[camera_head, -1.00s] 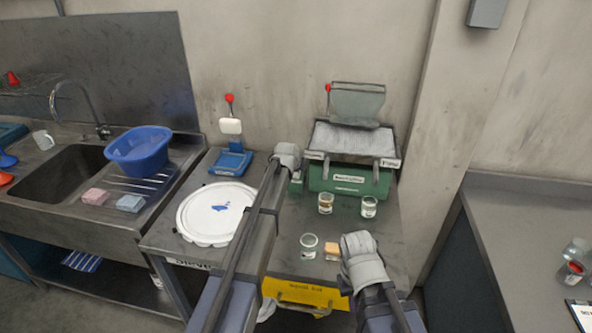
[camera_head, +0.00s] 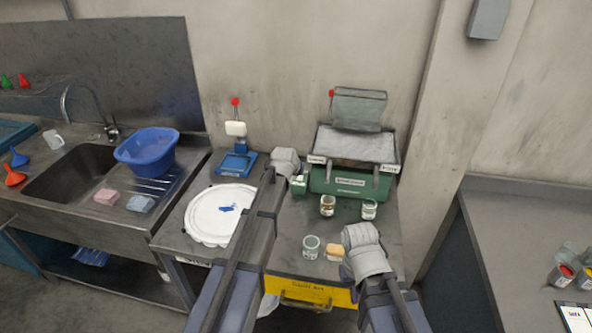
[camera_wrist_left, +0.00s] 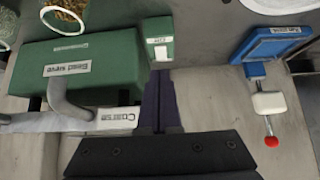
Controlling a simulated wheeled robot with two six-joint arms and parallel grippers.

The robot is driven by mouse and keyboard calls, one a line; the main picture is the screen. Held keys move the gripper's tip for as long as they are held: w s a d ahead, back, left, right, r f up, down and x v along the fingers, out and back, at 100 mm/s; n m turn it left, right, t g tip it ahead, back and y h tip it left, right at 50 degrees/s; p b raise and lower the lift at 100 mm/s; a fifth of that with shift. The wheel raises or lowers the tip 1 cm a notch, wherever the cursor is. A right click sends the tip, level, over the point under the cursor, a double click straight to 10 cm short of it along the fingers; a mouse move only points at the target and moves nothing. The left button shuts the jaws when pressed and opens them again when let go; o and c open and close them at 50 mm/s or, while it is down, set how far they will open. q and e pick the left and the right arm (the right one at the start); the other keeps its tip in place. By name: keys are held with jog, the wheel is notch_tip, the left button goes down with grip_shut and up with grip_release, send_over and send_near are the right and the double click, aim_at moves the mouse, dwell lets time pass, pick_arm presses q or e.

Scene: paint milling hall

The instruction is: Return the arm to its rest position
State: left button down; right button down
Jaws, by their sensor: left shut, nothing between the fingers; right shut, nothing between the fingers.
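My left arm reaches in from the lower left of the head view, and its grey wrist (camera_head: 285,163) is beside the green machine. In the left wrist view my left gripper (camera_wrist_left: 158,76) is shut and empty, its tips close to a small green labelled box (camera_wrist_left: 158,40). I cannot tell whether they touch. My right gripper (camera_head: 360,240) is over the front right of the bench, shut and empty, close to a tan block (camera_head: 334,252); its fingertips are mostly hidden by the wrist.
The green machine (camera_head: 350,182) stands behind several jars, including a pale-rimmed jar (camera_head: 311,246). A white round lid (camera_head: 220,215) and a blue stand (camera_head: 236,163) are to the left. A sink with a blue basin (camera_head: 147,150) is farther left. The yellow drawer (camera_head: 310,291) is in front.

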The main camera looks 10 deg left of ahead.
pick_arm(q)
jog(key=shift+f, duration=0.1)
jog(key=s+f+g, duration=0.3)
jog(key=s+g, duration=0.1)
jog(key=s, duration=1.2)
jog(key=s+f+g, duration=0.3)
jog(key=s, duration=1.3)
jog(key=s+d+m+g, duration=0.1)
jog(key=s+d+m, duration=0.1)
jog(key=d, duration=0.3)
jog(key=s+d+m+y, duration=0.1)
jog(key=s+d, duration=0.3)
jog(key=d, duration=0.2)
jog(key=shift+s+d+m+g+b, duration=0.25)
jog(key=shift+m+g+b, duration=0.05)
jog(key=shift+m+g, duration=0.1)
